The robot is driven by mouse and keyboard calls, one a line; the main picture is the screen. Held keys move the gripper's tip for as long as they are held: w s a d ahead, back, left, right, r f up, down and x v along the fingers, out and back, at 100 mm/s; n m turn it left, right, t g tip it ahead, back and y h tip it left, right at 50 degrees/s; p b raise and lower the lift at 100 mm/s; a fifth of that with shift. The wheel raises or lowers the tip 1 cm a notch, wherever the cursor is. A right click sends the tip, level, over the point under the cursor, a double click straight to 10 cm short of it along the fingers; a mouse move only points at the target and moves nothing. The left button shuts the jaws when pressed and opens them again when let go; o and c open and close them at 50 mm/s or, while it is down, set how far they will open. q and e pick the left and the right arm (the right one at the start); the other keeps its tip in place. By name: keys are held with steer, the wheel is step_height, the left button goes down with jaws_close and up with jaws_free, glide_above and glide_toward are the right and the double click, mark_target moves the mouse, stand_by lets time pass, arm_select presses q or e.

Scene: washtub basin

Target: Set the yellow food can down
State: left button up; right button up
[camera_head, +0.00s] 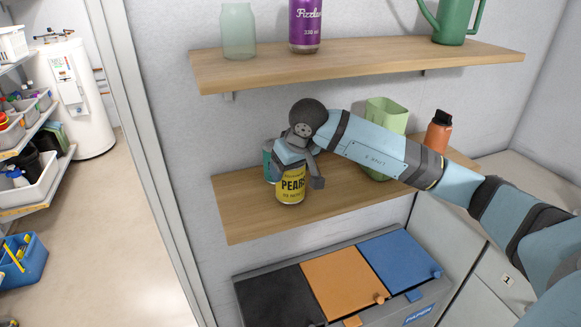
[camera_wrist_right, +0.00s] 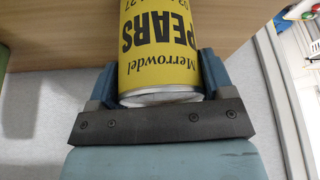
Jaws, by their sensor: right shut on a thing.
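The yellow food can (camera_head: 290,187), labelled PEARS, is at the left part of the lower wooden shelf (camera_head: 240,221) in the head view. My right gripper (camera_head: 298,168) is shut on it from above and behind. In the right wrist view, the can (camera_wrist_right: 172,45) sits between the two fingers of the gripper (camera_wrist_right: 160,88), with the shelf (camera_wrist_right: 60,30) beyond it. The can looks upright; I cannot tell whether its base touches the shelf. My left gripper is not in view.
A teal container (camera_head: 269,163) stands close behind the can. A green container (camera_head: 386,116) and an orange bottle (camera_head: 438,132) stand farther right. The upper shelf (camera_head: 360,61) holds a glass jar (camera_head: 238,31), purple can (camera_head: 305,25) and green watering can (camera_head: 453,22). Bins (camera_head: 335,280) stand below.

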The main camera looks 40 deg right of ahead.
steer(key=shift+f, duration=0.5)
